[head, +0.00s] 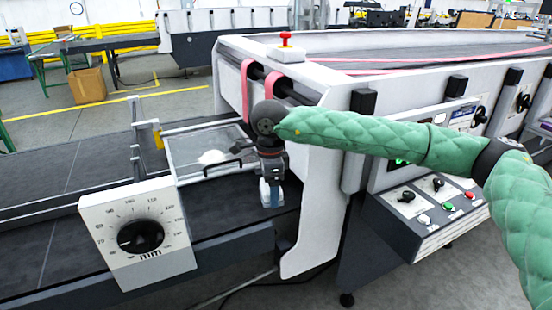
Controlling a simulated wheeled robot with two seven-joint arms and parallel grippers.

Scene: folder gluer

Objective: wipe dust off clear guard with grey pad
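The clear guard (187,148) is a see-through panel in a light frame, lying over the dark bed of the machine. A white dusty patch (212,156) shows on it, with a black handle at its near edge. My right gripper (271,198) points down just right of the guard, beside the machine's white side panel. Pale and blue parts show at its tip; I cannot tell whether these are fingers or something held. I cannot make out the grey pad. My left gripper is not in view.
A white dial box (142,235) marked mm stands at the near left of the guard. Pink belts (247,85) and a red stop button (286,36) are behind. A control panel (432,212) with knobs and buttons is at right. The dark bed (60,190) at left is clear.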

